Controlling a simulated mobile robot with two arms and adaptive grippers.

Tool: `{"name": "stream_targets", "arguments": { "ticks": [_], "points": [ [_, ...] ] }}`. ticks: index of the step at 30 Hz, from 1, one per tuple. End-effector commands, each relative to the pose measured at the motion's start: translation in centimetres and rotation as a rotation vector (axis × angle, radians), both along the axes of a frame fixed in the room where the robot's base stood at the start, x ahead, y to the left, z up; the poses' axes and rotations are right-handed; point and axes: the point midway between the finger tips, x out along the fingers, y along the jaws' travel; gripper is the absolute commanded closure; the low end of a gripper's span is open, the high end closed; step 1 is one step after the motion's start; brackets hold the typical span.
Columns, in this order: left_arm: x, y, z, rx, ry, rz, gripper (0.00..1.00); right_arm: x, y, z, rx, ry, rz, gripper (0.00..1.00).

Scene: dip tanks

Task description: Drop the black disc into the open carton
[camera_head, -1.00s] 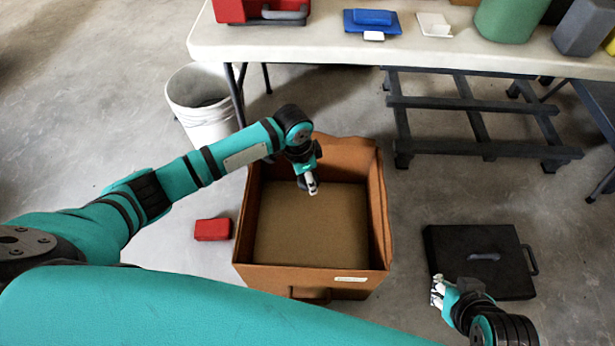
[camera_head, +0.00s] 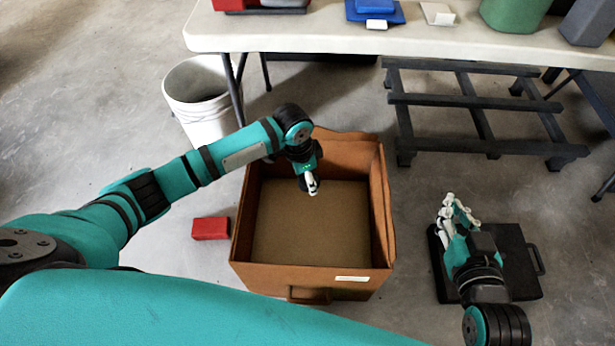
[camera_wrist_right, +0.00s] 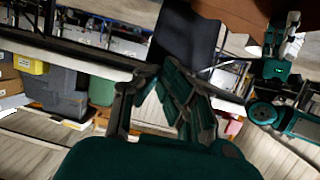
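The open carton (camera_head: 312,282) is a brown box on the floor in the middle of the head view, with its bare bottom showing. My left gripper (camera_head: 313,186) hangs over the carton's far part; its fingers are too small to tell open from shut. It also shows in the right wrist view (camera_wrist_right: 284,45). My right gripper (camera_head: 459,205) is to the right of the carton, above a black case, with its fingers spread and nothing seen between them. Its fingers also show apart in the right wrist view (camera_wrist_right: 158,105). I cannot make out the black disc in any view.
A black case (camera_head: 518,270) with a handle lies on the floor at right. A red block (camera_head: 210,228) lies left of the carton. A white bucket (camera_head: 200,108) stands behind. A white table (camera_head: 290,36) with several items spans the back, near a dark slatted rack (camera_head: 465,99).

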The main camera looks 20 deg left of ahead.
Motion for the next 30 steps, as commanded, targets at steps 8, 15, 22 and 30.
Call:
{"name": "stream_targets", "arguments": {
  "ticks": [8, 15, 22, 30],
  "points": [
    [0.02, 0.00, -0.15, -0.001, -0.001, 0.000, 0.78, 0.44, 0.27, 1.04, 0.015, -0.060, 0.004, 1.00],
    [0.03, 0.00, -0.14, 0.000, -0.001, 0.000, 0.43, 0.45, 0.27, 1.07, 0.015, -0.061, 0.004, 1.00],
    [0.02, 0.00, -0.15, 0.000, -0.001, 0.000, 0.18, 0.45, 0.27, 1.05, 0.014, -0.060, 0.004, 1.00],
    [0.01, 0.01, 0.02, 0.000, -0.001, 0.000, 0.18, 0.43, 0.27, 1.03, 0.014, -0.059, 0.004, 1.00]
  ]
}}
